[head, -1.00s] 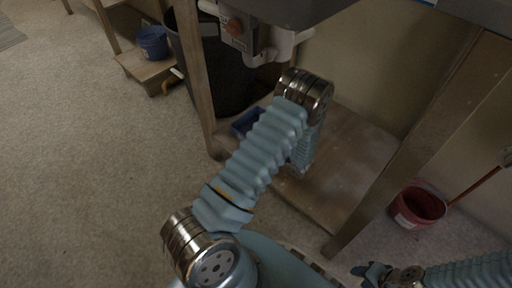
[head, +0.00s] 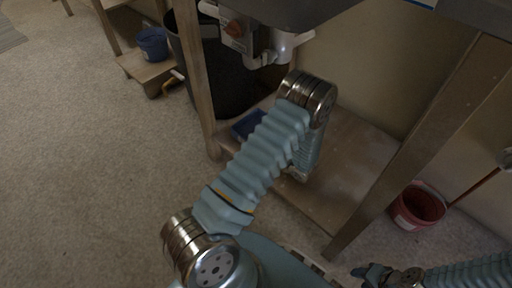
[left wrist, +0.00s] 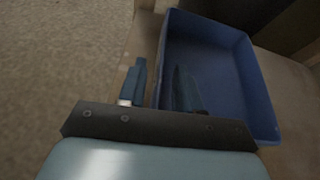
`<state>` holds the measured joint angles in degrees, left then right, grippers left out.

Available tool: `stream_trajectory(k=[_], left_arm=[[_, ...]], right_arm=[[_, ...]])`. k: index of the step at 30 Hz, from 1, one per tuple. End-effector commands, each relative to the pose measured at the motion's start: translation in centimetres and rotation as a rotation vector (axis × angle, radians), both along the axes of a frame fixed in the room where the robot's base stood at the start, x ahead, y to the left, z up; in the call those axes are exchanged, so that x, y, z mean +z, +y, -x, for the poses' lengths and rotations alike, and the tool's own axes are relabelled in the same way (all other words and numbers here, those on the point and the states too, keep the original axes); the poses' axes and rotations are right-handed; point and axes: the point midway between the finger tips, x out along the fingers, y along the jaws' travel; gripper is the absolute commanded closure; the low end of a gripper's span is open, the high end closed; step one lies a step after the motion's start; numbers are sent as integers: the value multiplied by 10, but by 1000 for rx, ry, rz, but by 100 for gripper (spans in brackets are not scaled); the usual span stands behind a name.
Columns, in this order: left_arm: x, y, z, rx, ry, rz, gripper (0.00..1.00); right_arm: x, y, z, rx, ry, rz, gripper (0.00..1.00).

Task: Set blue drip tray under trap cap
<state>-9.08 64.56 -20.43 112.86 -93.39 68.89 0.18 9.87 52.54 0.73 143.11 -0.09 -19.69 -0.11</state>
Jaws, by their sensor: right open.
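The blue drip tray (head: 249,124) sits on the wooden low shelf under the counter, partly hidden by my left arm. In the left wrist view the tray (left wrist: 262,95) looks empty. My left gripper (left wrist: 160,88) is at its near-left wall, one finger outside and one over the inside. The fingers are apart, with gaps beside the wall. In the head view this gripper is hidden behind my arm. Pale pipework (head: 268,57) hangs under the counter above the tray; I cannot single out the trap cap. My right gripper (head: 370,273) is open and empty at the bottom right.
A dark bin (head: 224,85) stands behind the wooden leg (head: 198,90). A red bucket (head: 418,206) stands right of the front leg (head: 400,165). The shelf (head: 350,165) is clear to the right.

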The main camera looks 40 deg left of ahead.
Motion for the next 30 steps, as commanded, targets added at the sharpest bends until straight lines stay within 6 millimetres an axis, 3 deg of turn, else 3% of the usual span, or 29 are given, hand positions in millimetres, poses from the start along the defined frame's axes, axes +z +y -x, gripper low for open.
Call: stream_trajectory(k=[6, 13, 18, 30], left_arm=[[21, -48, 3, -6, -1, 1, 66], [37, -87, 7, -4, -1, 1, 66], [41, -99, 9, -1, 0, 0, 66], [41, -99, 9, -1, 0, 0, 66]], right_arm=[[8, 0, 0, 1, 2, 0, 57], [11, 0, 0, 0, 1, 1, 57], [12, -1, 0, 0, 0, 1, 57], [12, -1, 0, 0, 0, 1, 57]])
